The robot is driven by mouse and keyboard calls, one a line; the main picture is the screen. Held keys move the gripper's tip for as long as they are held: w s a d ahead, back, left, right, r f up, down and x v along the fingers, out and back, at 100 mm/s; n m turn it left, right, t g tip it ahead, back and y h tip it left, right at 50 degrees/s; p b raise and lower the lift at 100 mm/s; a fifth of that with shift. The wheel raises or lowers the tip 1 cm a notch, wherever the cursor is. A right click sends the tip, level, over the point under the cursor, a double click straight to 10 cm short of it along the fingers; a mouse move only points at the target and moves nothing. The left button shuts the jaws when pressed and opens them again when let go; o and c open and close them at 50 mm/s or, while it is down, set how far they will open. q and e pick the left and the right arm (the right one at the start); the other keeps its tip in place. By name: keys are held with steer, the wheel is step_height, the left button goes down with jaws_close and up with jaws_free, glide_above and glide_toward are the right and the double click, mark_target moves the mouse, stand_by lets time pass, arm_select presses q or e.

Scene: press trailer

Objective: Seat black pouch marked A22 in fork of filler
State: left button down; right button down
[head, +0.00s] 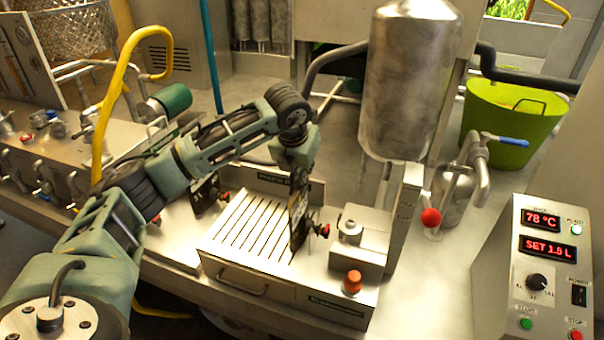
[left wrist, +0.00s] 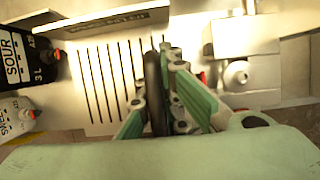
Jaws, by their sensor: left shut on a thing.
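My left gripper (head: 298,172) comes in from the left and is shut on a black pouch (head: 299,218). The pouch hangs upright over the right part of the slotted tray, its red-capped spout towards the filler. In the left wrist view the pouch (left wrist: 153,88) shows edge-on between the fingers (left wrist: 168,85). Its marking cannot be read. The filler (head: 360,245) is the metal block at the tray's right end, with an orange knob on its front. The pouch's spout is close to the filler's left side; I cannot tell whether they touch. The fork cannot be made out. My right gripper is not in view.
The slotted tray (head: 222,243) is bare left of the pouch. A black SOUR pouch (left wrist: 18,62) and a white pouch (left wrist: 12,120) stand at its left. A steel tank (head: 405,85) rises behind the filler. A control box (head: 530,285) stands at right.

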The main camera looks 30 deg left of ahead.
arm_select(q)
steer(key=shift+f+b, duration=0.55)
steer(key=shift+f, duration=0.05)
steer(key=c, duration=1.9)
jaws_free()
steer(key=shift+o, duration=0.2)
